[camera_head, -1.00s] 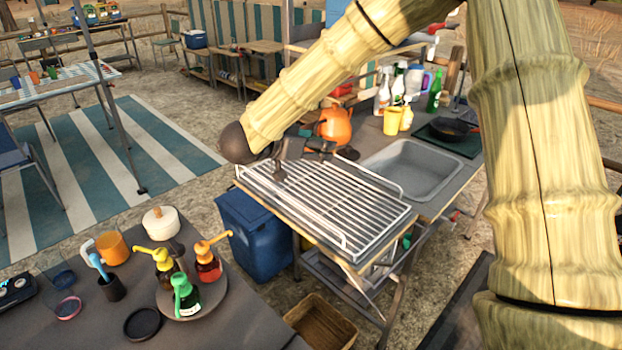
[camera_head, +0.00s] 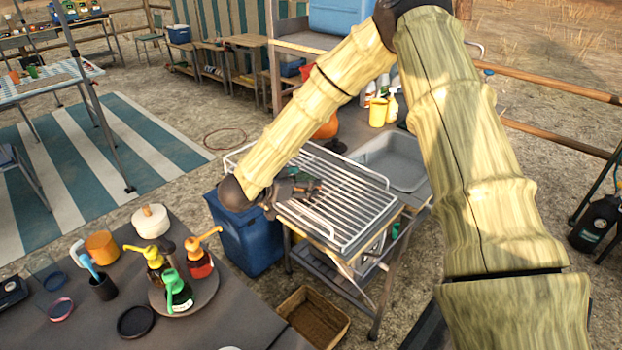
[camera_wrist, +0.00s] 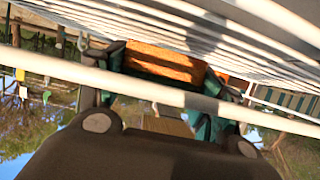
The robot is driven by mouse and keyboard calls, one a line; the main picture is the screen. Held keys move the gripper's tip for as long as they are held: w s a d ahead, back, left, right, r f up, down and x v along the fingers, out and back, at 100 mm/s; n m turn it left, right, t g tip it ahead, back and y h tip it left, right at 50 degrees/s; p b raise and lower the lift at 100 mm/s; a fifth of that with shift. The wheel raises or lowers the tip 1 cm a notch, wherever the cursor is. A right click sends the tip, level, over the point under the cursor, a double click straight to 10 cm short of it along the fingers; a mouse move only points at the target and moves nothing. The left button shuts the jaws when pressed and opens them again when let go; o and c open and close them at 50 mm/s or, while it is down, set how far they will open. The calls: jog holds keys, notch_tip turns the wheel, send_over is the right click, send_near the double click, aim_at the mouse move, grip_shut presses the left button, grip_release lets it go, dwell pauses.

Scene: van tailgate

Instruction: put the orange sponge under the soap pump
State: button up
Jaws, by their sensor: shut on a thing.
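My gripper (camera_head: 292,188) is at the left front side of the white wire rack (camera_head: 345,205). In the wrist view its two dark fingers (camera_wrist: 165,85) are shut on an orange block, the orange sponge (camera_wrist: 160,62). White rack bars cross in front of part of the gripper there. In the head view the sponge is hidden or too small to make out. Three pump bottles stand on a round grey tray (camera_head: 207,299) on the near table: yellow (camera_head: 156,262), green (camera_head: 177,290) and orange-red (camera_head: 200,262). I cannot tell which is the task's soap pump.
The near table also holds a white lidded pot (camera_head: 151,222), an orange cup (camera_head: 102,246), a dark cup with a brush (camera_head: 104,288) and a black disc (camera_head: 136,321). A blue bin (camera_head: 245,240) and a wicker basket (camera_head: 314,317) stand between table and rack. A sink (camera_head: 393,165) lies behind.

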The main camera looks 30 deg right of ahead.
aim_at(310, 176)
jog(key=d, duration=0.2)
jog(key=w+d+p, duration=0.1)
jog(key=d, duration=0.1)
jog(key=shift+w+f, duration=0.15)
jog(key=shift+f, duration=0.05)
jog(key=shift+a+f, duration=0.2)
jog(key=shift+f, duration=0.25)
jog(key=shift+d, duration=0.1)
jog(key=o, duration=0.6)
jog(key=shift+f, duration=0.1)
jog(key=shift+o, duration=0.2)
